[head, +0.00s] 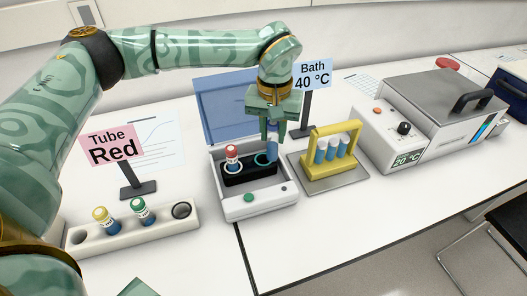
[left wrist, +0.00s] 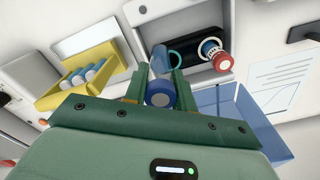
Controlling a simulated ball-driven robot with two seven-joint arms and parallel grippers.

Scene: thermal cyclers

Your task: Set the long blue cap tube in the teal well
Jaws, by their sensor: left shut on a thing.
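My left gripper (head: 272,137) is shut on the blue cap tube (head: 273,151), over the right part of the black block (head: 248,173) in the open white thermal cycler (head: 262,207). The teal well (head: 262,159) shows its ring just left of the tube. In the left wrist view the blue cap (left wrist: 160,97) sits between the fingers (left wrist: 159,90), its clear body pointing toward the block, next to the teal ring (left wrist: 175,59). The tube's lower end looks beside the ring; I cannot tell its height. My right gripper is not in view.
A red cap tube (head: 232,154) stands in the white-ringed well on the block's left. The raised blue lid (head: 228,104) is behind. A yellow rack (head: 334,152) with blue tubes stands right. A white holder (head: 135,228) with yellow and green cap tubes is left.

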